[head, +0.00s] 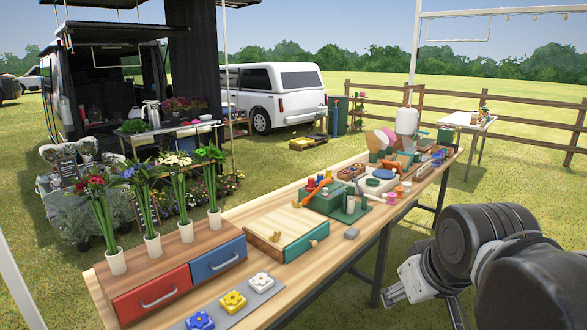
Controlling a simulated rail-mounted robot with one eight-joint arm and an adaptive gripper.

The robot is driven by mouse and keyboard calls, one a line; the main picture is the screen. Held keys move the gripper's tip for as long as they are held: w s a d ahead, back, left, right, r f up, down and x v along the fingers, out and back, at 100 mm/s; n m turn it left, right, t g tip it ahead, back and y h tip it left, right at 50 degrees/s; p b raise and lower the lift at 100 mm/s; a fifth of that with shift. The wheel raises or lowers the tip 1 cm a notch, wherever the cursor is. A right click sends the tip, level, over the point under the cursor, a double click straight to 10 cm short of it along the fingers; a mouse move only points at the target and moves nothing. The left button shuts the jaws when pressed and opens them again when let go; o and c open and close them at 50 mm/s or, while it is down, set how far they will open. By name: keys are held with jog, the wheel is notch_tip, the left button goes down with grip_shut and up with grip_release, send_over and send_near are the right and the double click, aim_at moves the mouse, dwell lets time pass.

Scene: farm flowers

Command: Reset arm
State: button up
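My arm (500,255) shows at the lower right in the head view, black and grey, beside the right side of the table. The end of it with my gripper (394,295) points left and down, outside the table's edge. Its fingers are small and partly hidden, so I cannot see whether they are apart or hold anything. The long wooden table (345,248) runs from the lower left to the middle right.
On the table stand a wooden box with a red drawer (152,297) and a blue drawer (218,260), several flowers in white vases (152,243), flower tiles (233,301), a green-edged wooden tray (306,243) and a white bottle (407,121).

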jog(key=s+d+f+m, duration=0.1)
jog(key=s+f+m, duration=0.1)
jog(key=s+f, duration=0.3)
jog(key=shift+s+t, duration=0.15)
jog(key=shift+t, duration=0.25)
jog(key=shift+f, duration=0.1)
jog(key=shift+c, duration=0.2)
dwell(1.0)
